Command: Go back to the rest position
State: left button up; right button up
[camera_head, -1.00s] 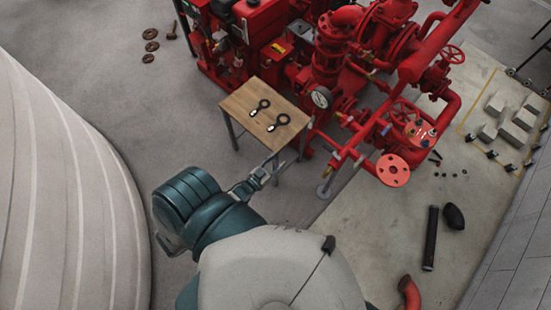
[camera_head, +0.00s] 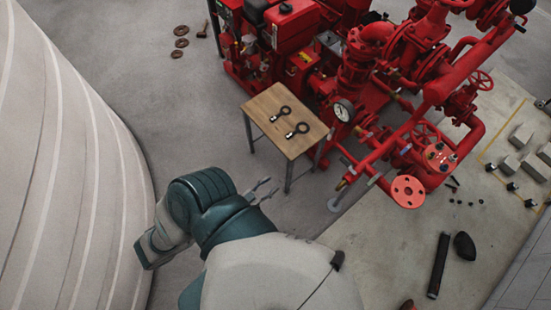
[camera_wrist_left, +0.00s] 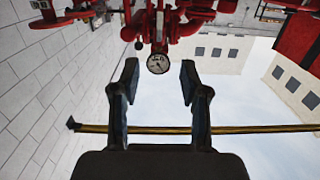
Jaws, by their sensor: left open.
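My left gripper (camera_head: 264,190) is open and empty in the head view, at the end of my teal and grey arm. It is apart from the small wooden-topped table (camera_head: 262,103), in front of its near left leg. In the left wrist view its two fingers (camera_wrist_left: 157,85) stand apart with nothing between them. Two dark ring-headed tools (camera_head: 291,122) lie on the table. My right gripper is not in view.
The red pumpset (camera_head: 385,80) with pipes and a gauge (camera_head: 344,110) stands behind and right of the table. A large pale curved surface (camera_head: 70,170) fills the left. A black cylinder (camera_head: 438,265) lies on the floor at right.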

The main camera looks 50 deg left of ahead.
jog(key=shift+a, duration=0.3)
